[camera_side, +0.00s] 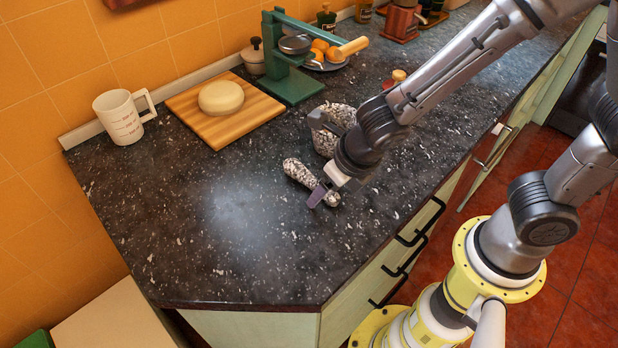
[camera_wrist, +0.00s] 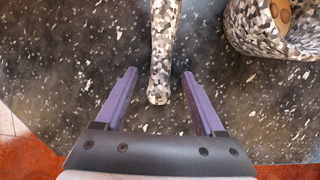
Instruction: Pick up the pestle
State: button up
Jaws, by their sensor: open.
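The pestle (camera_side: 302,174) is speckled black, grey and white and lies on the dark counter. My gripper (camera_side: 324,196) is low over its near end, and one purple finger shows there while my wrist hides part of the rest. In the wrist view the pestle (camera_wrist: 163,50) runs from the top edge down to its tip. My gripper (camera_wrist: 158,88) is open there, with the purple fingers on either side of the pestle's tip and gaps on both sides. The fingers do not appear to touch it.
A speckled mortar (camera_side: 325,140) stands close behind my gripper and shows at upper right in the wrist view (camera_wrist: 245,42). A cutting board (camera_side: 205,133) with a pale round block (camera_side: 221,98), a green press (camera_side: 290,86) and a white measuring cup (camera_side: 119,118) stand farther back. The counter's front left is clear.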

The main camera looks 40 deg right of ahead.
jog(key=shift+c, duration=0.3)
grip_shut()
jog(key=shift+r, duration=0.1)
